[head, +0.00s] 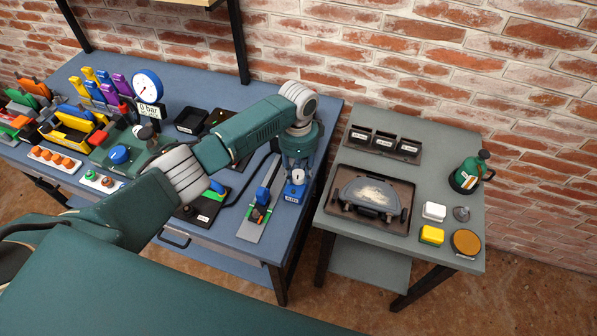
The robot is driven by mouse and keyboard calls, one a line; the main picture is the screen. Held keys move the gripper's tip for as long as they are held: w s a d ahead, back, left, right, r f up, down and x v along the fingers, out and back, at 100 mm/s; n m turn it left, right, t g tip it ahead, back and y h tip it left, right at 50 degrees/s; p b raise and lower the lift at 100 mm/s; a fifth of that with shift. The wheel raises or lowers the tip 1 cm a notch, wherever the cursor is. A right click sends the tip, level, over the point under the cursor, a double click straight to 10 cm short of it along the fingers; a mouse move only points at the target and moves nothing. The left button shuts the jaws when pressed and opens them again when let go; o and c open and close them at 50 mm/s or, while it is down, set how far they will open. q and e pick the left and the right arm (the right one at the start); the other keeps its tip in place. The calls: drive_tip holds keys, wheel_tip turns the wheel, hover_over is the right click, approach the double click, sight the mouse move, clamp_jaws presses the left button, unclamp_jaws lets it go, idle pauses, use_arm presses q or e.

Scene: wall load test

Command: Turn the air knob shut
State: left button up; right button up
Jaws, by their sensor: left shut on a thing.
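A blue round knob (120,154) sits on a green unit at the left of the blue bench, in front of a white dial gauge (147,86) with a "0 bar" sign. I cannot read whether this is the air knob. My left gripper (298,168) points down at the bench's right end, well to the right of that knob. It is shut on a small blue block (295,191) with a white round part on top and a label too small to read. I cannot tell whether the block touches the bench. My right gripper is not in view.
A blue clamp (262,196) on a grey plate lies just left of the blue block. Colored tools and bins crowd the bench's left. A grey side table (334,219) at right holds a tray (403,226), small cups, a green can (467,176) and sponges. A brick wall stands behind.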

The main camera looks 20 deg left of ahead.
sight(297, 173)
use_arm(q)
drive_tip(key=shift+a+m, duration=0.1)
drive_tip(key=shift+m, duration=0.9)
drive_tip(key=o, duration=1.1)
drive_tip(key=shift+o, duration=0.2)
drive_tip(key=shift+r, duration=0.2)
wheel_tip(297, 173, up, 12)
drive_tip(key=shift+f, duration=0.2)
drive_tip(key=shift+w+a, duration=0.1)
